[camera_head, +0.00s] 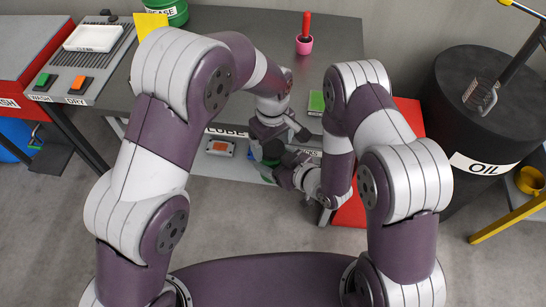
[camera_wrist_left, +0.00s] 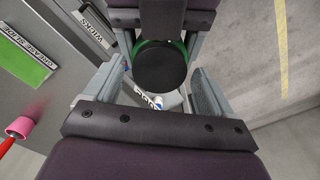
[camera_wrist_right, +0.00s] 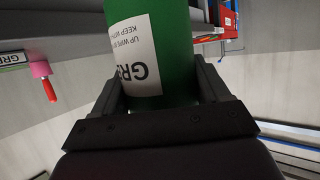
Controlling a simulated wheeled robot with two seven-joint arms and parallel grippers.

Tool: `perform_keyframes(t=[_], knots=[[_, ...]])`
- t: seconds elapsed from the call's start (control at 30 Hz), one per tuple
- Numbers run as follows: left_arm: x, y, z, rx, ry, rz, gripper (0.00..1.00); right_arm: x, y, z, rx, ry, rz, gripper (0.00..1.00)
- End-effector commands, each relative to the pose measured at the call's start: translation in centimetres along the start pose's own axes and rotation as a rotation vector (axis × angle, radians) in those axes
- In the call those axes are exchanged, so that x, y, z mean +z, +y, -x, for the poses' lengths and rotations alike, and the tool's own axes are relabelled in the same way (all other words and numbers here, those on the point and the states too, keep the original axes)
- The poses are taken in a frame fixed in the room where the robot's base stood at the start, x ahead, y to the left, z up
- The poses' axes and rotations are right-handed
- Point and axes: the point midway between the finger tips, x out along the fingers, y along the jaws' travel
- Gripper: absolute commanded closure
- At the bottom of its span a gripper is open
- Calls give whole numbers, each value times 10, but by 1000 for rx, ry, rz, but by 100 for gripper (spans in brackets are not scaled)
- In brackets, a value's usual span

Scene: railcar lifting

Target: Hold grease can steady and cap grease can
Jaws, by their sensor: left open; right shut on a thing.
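The green grease can (camera_wrist_right: 178,60), with a white label, is between the fingers of my right gripper (camera_wrist_right: 160,95), which is shut on its side. In the head view a little of the can's green (camera_head: 269,162) shows between the two wrists. In the left wrist view a round black cap (camera_wrist_left: 160,70) lies over the can's green rim (camera_wrist_left: 178,44); I cannot tell how firmly it is seated. My left gripper (camera_wrist_left: 152,92) is open, its fingers on either side of the cap and apart from it. In the head view both grippers are close together, partly hidden by my arms.
A black oil drum (camera_head: 455,100) stands at right. A washing station (camera_head: 75,75) is at left.

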Motion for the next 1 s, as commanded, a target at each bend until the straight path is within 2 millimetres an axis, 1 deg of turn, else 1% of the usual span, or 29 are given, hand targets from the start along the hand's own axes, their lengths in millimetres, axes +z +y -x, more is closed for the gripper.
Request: perform_keyframes(t=[0.1,0.3,0.33,0.37,0.4,0.47,0.5,0.57,0.63,0.67,0.8,0.83,0.9,1.0], knots=[[0,0,-4,0,0,0,16,-1,0,0,0,2,1,100],[0,0,-4,0,0,0,16,-1,0,0,0,2,1,100],[0,0,-4,0,0,0,19,-1,0,0,0,2,1,100],[0,0,-3,0,0,0,29,-1,0,0,0,2,1,100],[0,0,-3,0,0,0,42,-1,0,0,0,2,0,100],[0,0,-3,0,0,0,62,-1,0,0,0,2,0,100],[0,0,-3,0,0,0,73,-1,0,0,0,2,0,100],[0,0,-3,0,0,-2,73,-1,0,0,1,2,0,100],[0,0,-3,0,0,-57,73,-1,0,0,1,2,0,100],[0,0,-3,1,1,-111,73,-1,0,0,1,1,0,100],[0,0,-3,0,0,-427,73,0,0,0,1,1,0,100],[0,0,-3,0,0,-480,73,0,0,0,1,1,0,100],[0,0,-3,1,0,-563,73,0,0,0,1,1,0,100],[0,0,-3,0,0,-594,73,0,0,0,1,1,0,100]])
